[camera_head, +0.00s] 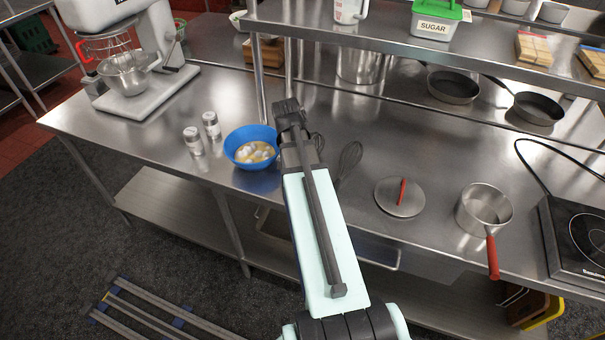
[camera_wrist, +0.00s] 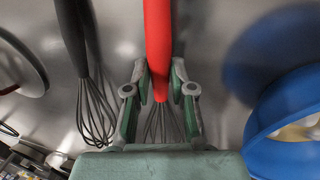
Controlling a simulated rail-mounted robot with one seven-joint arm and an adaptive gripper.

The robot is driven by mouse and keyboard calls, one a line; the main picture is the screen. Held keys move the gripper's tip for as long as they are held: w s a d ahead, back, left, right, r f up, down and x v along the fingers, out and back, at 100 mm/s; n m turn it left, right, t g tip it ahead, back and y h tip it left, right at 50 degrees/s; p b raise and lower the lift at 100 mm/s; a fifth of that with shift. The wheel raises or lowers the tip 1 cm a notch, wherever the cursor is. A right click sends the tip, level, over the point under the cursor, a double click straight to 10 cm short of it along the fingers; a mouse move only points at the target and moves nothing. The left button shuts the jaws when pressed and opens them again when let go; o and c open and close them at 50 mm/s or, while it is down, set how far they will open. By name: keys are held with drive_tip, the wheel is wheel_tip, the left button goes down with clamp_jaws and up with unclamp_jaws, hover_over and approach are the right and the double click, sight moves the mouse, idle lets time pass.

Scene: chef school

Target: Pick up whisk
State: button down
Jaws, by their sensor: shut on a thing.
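Two whisks show in the wrist view. One has a red handle (camera_wrist: 158,40) and thin wire loops that run down between my fingers. The other, a black-handled whisk (camera_wrist: 92,100), lies apart to the left. My gripper (camera_wrist: 158,72) is shut on the red-handled whisk, with one finger on each side at the lower end of the handle. I cannot tell whether this whisk touches the counter. In the head view, the wires of a whisk (camera_head: 349,158) show right of my arm, and my arm hides the fingers and the red handle.
A blue bowl (camera_head: 236,139) with pale contents stands close to the left; it also shows in the wrist view (camera_wrist: 262,140). Two shakers (camera_head: 212,126) stand further left. A lid (camera_head: 390,202) and saucepan (camera_head: 484,212) lie to the right. A metal shelf (camera_head: 400,42) overhangs the back.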

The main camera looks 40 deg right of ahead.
wheel_tip(320, 180, up, 18)
drive_tip(key=p, duration=0.1)
drive_tip(key=shift+r, duration=0.2)
